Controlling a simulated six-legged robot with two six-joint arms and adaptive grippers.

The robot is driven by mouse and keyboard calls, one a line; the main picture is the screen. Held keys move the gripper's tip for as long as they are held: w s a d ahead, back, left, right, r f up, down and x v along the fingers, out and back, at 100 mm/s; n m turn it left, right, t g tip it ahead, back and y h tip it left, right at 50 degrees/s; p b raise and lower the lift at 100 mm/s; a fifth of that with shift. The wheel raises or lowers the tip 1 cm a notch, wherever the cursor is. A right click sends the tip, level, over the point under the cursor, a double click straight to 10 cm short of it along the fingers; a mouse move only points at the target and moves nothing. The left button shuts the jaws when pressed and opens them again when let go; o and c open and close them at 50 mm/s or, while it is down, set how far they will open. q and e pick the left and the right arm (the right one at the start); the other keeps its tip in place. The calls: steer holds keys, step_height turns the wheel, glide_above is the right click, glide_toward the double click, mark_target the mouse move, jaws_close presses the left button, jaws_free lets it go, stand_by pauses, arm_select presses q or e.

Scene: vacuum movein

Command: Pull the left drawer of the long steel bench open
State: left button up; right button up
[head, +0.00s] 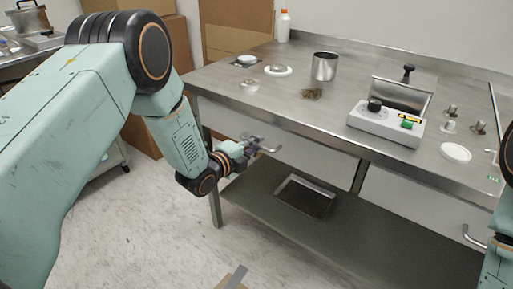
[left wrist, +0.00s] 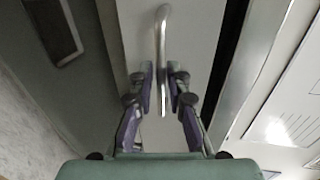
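The long steel bench (head: 290,98) stands ahead of me, with a pale left drawer (head: 305,152) under its top. The drawer front looks closed against the bench. Its bar handle (head: 268,149) is at my left gripper (head: 252,148). In the left wrist view the handle (left wrist: 161,40) runs between the two fingers of the left gripper (left wrist: 163,88). The fingers are apart, with a small gap on the left side of the bar. Whether the right finger touches it I cannot tell. Part of my right arm shows at the right edge; its gripper is out of view.
A right drawer handle (head: 473,238) is at the lower right. On the bench stand a steel cup (head: 325,66), a control box (head: 386,124), a white dish (head: 455,153) and a bottle (head: 283,27). A lower shelf (head: 375,235) holds a tray (head: 306,196). The floor in front is mostly free.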

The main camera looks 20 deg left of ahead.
arm_select(q)
steer(key=shift+w+d, duration=0.2)
steer(key=shift+w, duration=0.2)
jaws_close()
stand_by(0.6)
